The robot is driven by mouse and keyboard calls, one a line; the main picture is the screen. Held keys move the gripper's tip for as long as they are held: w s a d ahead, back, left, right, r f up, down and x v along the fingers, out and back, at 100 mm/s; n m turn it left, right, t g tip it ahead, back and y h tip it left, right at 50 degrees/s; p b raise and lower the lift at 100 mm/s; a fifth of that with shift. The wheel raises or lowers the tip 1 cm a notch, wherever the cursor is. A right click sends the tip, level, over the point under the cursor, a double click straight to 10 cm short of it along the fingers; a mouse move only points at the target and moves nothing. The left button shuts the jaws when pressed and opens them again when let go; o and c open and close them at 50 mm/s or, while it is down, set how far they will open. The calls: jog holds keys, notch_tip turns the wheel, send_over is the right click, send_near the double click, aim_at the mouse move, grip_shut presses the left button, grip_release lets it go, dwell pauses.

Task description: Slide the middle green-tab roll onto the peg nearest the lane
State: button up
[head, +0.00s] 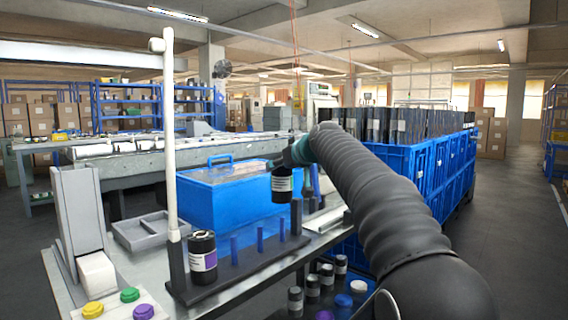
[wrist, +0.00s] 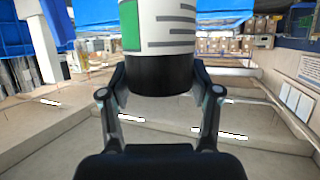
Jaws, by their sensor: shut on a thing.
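My gripper (head: 284,165) is shut on a dark roll (head: 282,186) with a white label. In the wrist view this roll (wrist: 165,35) shows a green tab beside printed lines and a black end, between the two fingers. The roll hangs roughly upright in the air above the right part of the peg rack (head: 240,268); I cannot tell how well it lines up with a peg. The rack has a left blue peg (head: 234,250), a middle blue peg (head: 260,238) and a right blue peg (head: 282,229), all bare. A black roll with a purple-marked label (head: 203,258) stands at the rack's left end.
A blue lidded box (head: 220,200) stands behind the rack, with a grey tray (head: 148,230) to its left. A white pole (head: 170,130) rises at the rack's left end. Several rolls (head: 312,288) stand below the table. Blue crates (head: 405,170) stand at right.

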aim_at(287, 196)
notch_tip(287, 196, down, 3)
jog(key=shift+a+r+b, duration=0.1)
jog(key=shift+r+b, duration=0.1)
jog(key=shift+b, duration=1.05)
jog(key=shift+f+b, duration=0.6)
jog(key=shift+s, duration=0.1)
jog(key=shift+f+b, duration=2.5)
jog(key=shift+f, duration=0.2)
jog(key=o, duration=1.4)
jog(key=shift+o, duration=0.7)
